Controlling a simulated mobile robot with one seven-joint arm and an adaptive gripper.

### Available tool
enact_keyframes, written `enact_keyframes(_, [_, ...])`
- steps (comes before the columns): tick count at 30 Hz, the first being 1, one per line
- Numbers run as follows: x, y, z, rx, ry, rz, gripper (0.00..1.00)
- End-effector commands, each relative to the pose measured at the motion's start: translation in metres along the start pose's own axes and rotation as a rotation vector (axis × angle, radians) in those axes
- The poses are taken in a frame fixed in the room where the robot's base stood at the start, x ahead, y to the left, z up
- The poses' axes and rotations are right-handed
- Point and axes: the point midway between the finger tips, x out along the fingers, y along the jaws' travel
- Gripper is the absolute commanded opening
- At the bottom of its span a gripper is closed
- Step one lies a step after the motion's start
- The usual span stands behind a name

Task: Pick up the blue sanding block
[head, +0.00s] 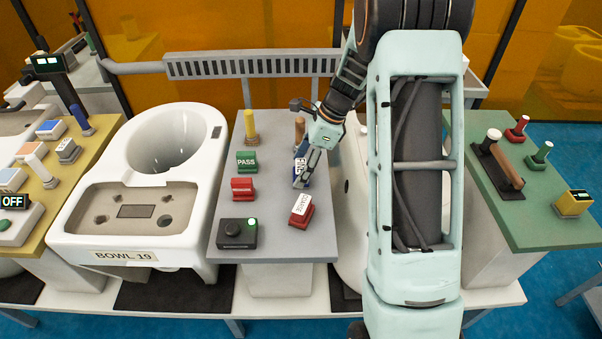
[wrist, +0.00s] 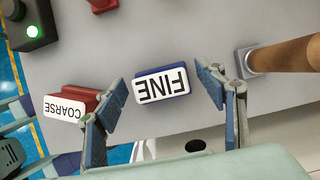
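The blue sanding block (wrist: 163,84) has a white label reading FINE and sits on the grey table. In the wrist view it lies between the two spread fingers of my gripper (wrist: 160,90), with space on both sides. In the head view the block (head: 305,181) is partly hidden by my gripper (head: 303,168), which points down at it. My gripper is open and empty. I cannot tell how far the fingertips are above the table.
A red block labelled COARSE (head: 300,208) stands close in front, and its label (wrist: 64,108) is beside the left finger. A wooden-handled tool (wrist: 280,56) stands to the right. Green PASS (head: 247,161) and red (head: 242,188) stamps, and a control box (head: 237,233), are to the left.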

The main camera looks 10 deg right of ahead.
Motion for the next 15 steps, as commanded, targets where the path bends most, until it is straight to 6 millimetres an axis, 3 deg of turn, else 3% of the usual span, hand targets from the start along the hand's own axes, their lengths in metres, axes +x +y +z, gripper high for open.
enact_keyframes(2, [-0.0002, 0.0, -0.0001, 0.0, 0.0, 0.0, 0.54])
enact_keyframes(12, [-0.0005, 0.0, -0.0003, 0.0, 0.0, 0.0, 0.17])
enact_keyframes(15, [-0.0007, -0.0002, -0.0001, 0.0, 0.0, -0.001, 0.17])
